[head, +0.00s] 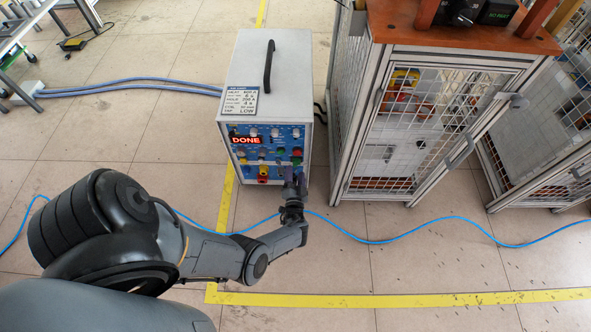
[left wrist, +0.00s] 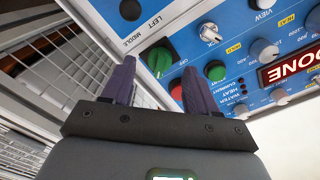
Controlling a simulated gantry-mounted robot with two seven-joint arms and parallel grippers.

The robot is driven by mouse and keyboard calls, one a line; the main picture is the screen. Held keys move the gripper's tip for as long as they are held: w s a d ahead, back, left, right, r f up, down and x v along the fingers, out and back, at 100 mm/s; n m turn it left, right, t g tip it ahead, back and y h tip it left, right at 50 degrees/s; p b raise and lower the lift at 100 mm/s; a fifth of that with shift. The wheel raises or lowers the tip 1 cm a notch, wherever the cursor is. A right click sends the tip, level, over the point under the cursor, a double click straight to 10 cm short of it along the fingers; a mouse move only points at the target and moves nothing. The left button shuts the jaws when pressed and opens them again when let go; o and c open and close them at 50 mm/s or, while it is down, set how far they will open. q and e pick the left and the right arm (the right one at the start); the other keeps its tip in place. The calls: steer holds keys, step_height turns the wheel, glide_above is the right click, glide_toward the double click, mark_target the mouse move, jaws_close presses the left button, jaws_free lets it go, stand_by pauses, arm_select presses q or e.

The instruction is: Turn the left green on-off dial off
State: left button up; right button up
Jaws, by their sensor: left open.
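The heater's blue control panel (left wrist: 225,30) fills the upper right of the left wrist view, tilted. A large green dial (left wrist: 159,60) sits near the panel's edge. A smaller green dial (left wrist: 215,71) is to its right in that picture. My left gripper (left wrist: 160,68) is open and empty, its purple fingers on either side of the large green dial in the picture; I cannot tell whether they touch it. In the head view my left gripper (head: 295,183) is in front of the panel's lower right and hides part of it. My right gripper is not in view.
The heater box (head: 262,60) stands on the floor with a red DONE display (head: 246,140). A red knob (left wrist: 177,90) is close to the right finger in the wrist view. A mesh-sided cabinet (head: 440,120) stands close to the box's right. Blue cable (head: 400,240) crosses the floor.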

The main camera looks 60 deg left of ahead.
mark_target(295, 167)
arm_select(q)
steer(key=b+x, duration=0.1)
steer(key=x, duration=0.2)
steer(key=shift+a, duration=0.3)
steer(key=shift+w, duration=0.1)
steer(key=shift+d, duration=0.1)
steer(key=c, duration=1)
